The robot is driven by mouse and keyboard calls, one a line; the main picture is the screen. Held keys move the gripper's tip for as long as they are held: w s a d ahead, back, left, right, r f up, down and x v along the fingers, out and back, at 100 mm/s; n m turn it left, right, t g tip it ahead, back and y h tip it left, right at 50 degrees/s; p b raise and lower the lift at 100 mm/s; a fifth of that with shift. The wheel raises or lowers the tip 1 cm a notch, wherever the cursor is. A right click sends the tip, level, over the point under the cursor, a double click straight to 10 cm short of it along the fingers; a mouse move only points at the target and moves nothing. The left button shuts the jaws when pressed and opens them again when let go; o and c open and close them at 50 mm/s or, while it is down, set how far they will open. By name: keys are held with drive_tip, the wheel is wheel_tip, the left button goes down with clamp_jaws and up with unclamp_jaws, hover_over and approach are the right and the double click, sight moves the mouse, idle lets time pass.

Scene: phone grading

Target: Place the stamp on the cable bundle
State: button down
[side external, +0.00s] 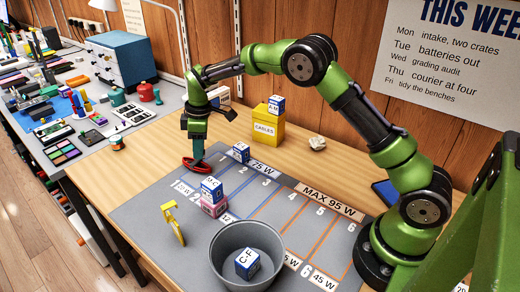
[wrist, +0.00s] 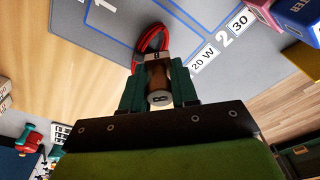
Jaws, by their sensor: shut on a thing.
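My gripper (side external: 196,150) points down at the left back edge of the grey mat. In the wrist view, my gripper (wrist: 158,88) is shut on the stamp (wrist: 159,84), which has a brown handle and a pale end marked with a letter. The red and black cable bundle (wrist: 151,38) shows just past the stamp, partly hidden by it. In the side view, the cable bundle (side external: 190,167) lies at the mat's edge, under my gripper's tips. I cannot tell whether the stamp touches it. The stamp is mostly hidden by the fingers in the side view.
A blue-and-white block (side external: 241,152) stands close right of my gripper. A yellow cables box (side external: 267,131) is behind. Bare wood (side external: 135,172) lies left of the mat.

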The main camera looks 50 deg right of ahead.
drive_tip(key=shift+f, duration=1.55)
drive_tip(key=shift+f, duration=0.15)
drive_tip(key=c, duration=0.9)
unclamp_jaws()
drive_tip(key=shift+o, duration=0.2)
